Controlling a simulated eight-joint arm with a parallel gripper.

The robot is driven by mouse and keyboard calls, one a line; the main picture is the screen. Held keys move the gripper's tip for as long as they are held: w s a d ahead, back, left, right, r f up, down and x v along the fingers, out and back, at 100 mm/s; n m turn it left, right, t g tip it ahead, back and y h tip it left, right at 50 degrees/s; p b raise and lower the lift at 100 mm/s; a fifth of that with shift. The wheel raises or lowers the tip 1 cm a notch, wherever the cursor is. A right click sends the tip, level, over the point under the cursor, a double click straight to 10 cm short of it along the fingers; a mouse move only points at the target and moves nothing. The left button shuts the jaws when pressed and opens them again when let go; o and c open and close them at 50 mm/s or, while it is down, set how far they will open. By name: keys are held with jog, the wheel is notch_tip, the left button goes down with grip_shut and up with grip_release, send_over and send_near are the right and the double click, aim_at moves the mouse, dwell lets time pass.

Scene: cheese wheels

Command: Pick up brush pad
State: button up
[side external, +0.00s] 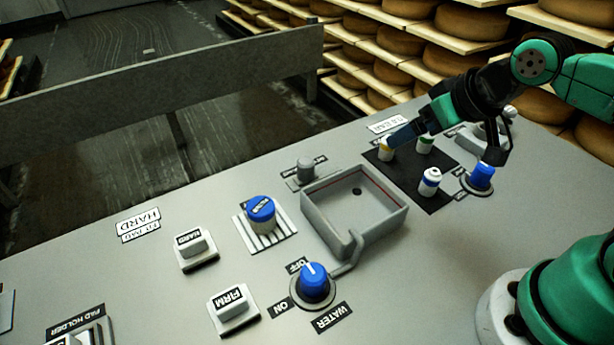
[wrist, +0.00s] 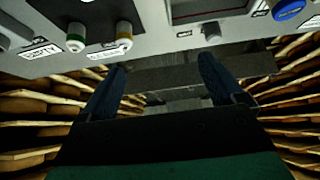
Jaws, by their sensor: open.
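My gripper (side external: 398,138) is at the back right, above the black mat (side external: 402,179) that holds small bottles. Its blue fingers show in the wrist view (wrist: 162,70), spread apart with nothing between them. Two white pad blocks sit on the grey counter at the front left: one labelled HARD (side external: 193,245) and one labelled FIRM (side external: 232,302). Another labelled block (side external: 62,341) is cut off by the bottom edge near the PAD HOLDER label (side external: 76,323). No block is labelled as a brush pad, so I cannot tell which it is. My gripper is far from these blocks.
A blue-topped round piece (side external: 261,210) stands on a striped rack. A grey sink (side external: 318,222) with a spout and a blue water knob (side external: 314,278) lies between my gripper and the blocks. A white bottle (side external: 429,182) stands near my gripper. The left counter is mostly clear.

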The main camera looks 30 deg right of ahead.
jog(key=shift+o, duration=0.3)
jog(key=n+g+y, duration=0.4)
jog(key=n+g, duration=0.1)
jog(key=n, duration=0.8)
send_near(190, 237)
jog(key=w+d, duration=0.3)
jog(key=d, duration=0.3)
jog(key=a+f+n, duration=0.1)
jog(key=a+f, duration=0.1)
jog(key=a+f+n+g, duration=0.1)
jog(key=a+f+n, duration=0.1)
jog(key=a, duration=0.1)
jog(key=s+a+f+n+g, duration=0.1)
jog(key=a+f+n, duration=0.1)
jog(key=a, duration=0.1)
jog(key=shift+a+y, duration=0.15)
jog(key=shift+y, duration=0.15)
jog(key=shift+x, duration=2.7)
jog(key=shift+s, duration=0.1)
